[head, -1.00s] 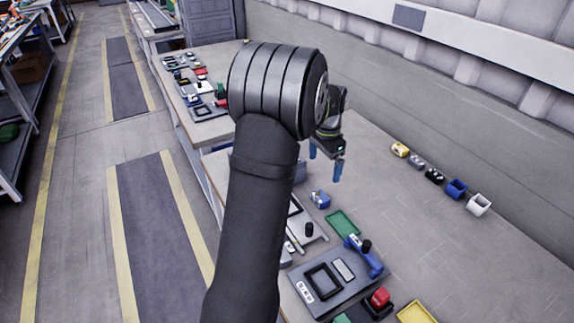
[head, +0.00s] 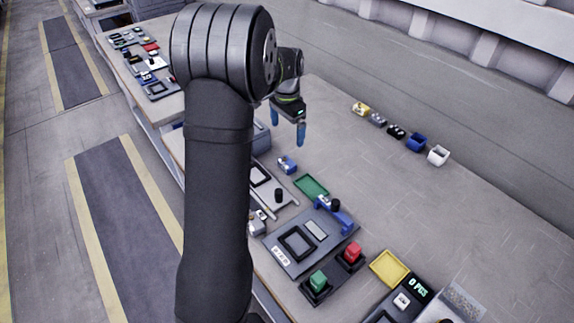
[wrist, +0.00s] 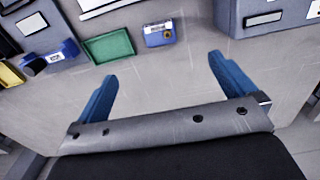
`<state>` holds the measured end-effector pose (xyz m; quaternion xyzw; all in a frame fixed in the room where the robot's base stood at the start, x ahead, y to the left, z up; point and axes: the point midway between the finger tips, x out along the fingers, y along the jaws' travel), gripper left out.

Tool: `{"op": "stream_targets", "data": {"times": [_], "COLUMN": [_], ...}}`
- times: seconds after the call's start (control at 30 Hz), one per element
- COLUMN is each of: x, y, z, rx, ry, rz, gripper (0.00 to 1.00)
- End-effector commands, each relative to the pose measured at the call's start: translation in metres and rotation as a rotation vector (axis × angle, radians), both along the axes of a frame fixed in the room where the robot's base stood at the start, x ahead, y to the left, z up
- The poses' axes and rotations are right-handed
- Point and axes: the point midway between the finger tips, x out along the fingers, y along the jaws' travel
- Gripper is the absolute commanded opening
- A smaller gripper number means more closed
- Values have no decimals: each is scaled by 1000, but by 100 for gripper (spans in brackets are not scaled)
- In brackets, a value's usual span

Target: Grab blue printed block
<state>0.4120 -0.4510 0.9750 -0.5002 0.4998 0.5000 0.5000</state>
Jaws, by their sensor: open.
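The blue printed block (head: 287,165) is a small blue block with a pale printed face, lying on the grey worktable beside a green tray. It also shows near the top middle of the wrist view (wrist: 159,34), with a white label on it. My gripper (head: 288,127) is above the table, just behind the block in the head view. In the wrist view its two blue fingers (wrist: 162,67) are spread wide and empty, with the block beyond their tips, roughly between them.
The green tray (head: 311,186) lies close to the block. A blue clamp-like tool (head: 335,214) and a dark fixture plate (head: 290,250) are nearby. The table centre right is clear.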

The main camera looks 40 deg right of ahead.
Motion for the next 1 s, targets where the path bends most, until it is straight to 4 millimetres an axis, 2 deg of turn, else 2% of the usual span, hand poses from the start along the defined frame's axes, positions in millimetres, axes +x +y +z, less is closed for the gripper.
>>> {"op": "stream_targets", "data": {"times": [0.4,0.53,0.57,0.87,1.0], "x": [0,0,0,-3,-25], "y": [0,0,0,-1,-3], "z": [0,0,0,-3,-23], "rx": [0,0,0,15,133], "ry": [0,0,0,-3,-37], "rz": [0,0,0,-15,-129], "gripper": [100,76,74,74,74]}}
